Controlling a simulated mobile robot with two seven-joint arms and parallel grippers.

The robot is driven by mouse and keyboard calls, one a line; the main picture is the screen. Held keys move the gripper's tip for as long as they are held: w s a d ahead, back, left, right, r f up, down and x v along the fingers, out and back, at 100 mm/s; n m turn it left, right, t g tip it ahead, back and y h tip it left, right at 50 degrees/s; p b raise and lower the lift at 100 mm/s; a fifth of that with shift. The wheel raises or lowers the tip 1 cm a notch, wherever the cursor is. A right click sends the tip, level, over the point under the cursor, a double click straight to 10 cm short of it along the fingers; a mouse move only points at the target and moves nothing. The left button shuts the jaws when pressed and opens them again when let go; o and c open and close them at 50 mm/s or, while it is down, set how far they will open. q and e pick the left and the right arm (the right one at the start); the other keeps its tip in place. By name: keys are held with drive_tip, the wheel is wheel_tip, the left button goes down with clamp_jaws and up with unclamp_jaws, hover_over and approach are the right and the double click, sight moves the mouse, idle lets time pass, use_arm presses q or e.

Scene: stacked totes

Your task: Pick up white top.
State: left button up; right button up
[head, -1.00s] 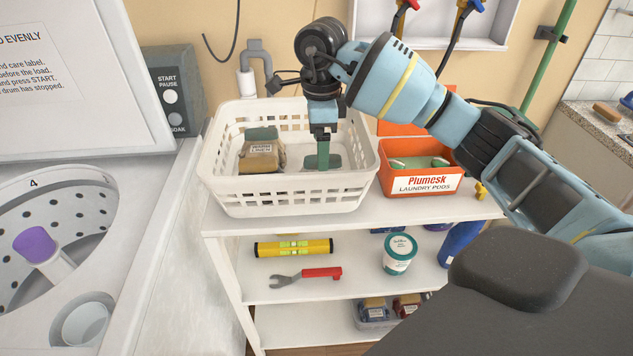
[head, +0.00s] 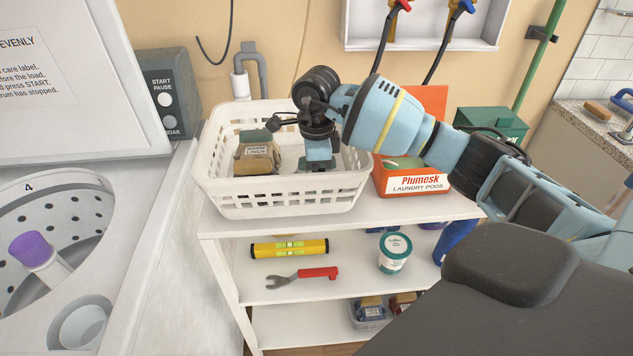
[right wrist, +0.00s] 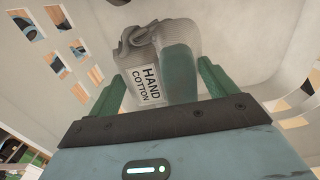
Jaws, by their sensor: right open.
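A pale grey-white folded garment (right wrist: 148,55) with a HAND COTTON label and a dark green section lies on the basket floor in the right wrist view. I take it for the white top. In the head view it is mostly hidden behind my right gripper (head: 319,165), which is down inside the white laundry basket (head: 285,200). The right gripper's green fingers (right wrist: 162,88) are open in the wrist view, one on each side of the garment's near end. They are not visibly closed on it.
A tan bundle (head: 257,160) labelled LINEN lies at the left inside the basket, with a dark green piece behind it. An orange Plumesk laundry pods box (head: 412,185) stands right of the basket. The washer's open drum (head: 40,215) is at the left.

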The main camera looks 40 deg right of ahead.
drive_tip(key=shift+c, duration=0.4)
drive_tip(key=c, duration=0.7)
drive_tip(key=shift+c, duration=0.2)
drive_tip(key=shift+r, duration=0.55)
drive_tip(key=c, duration=0.3)
wheel_tip(320, 180, up, 9)
drive_tip(key=shift+c, duration=1)
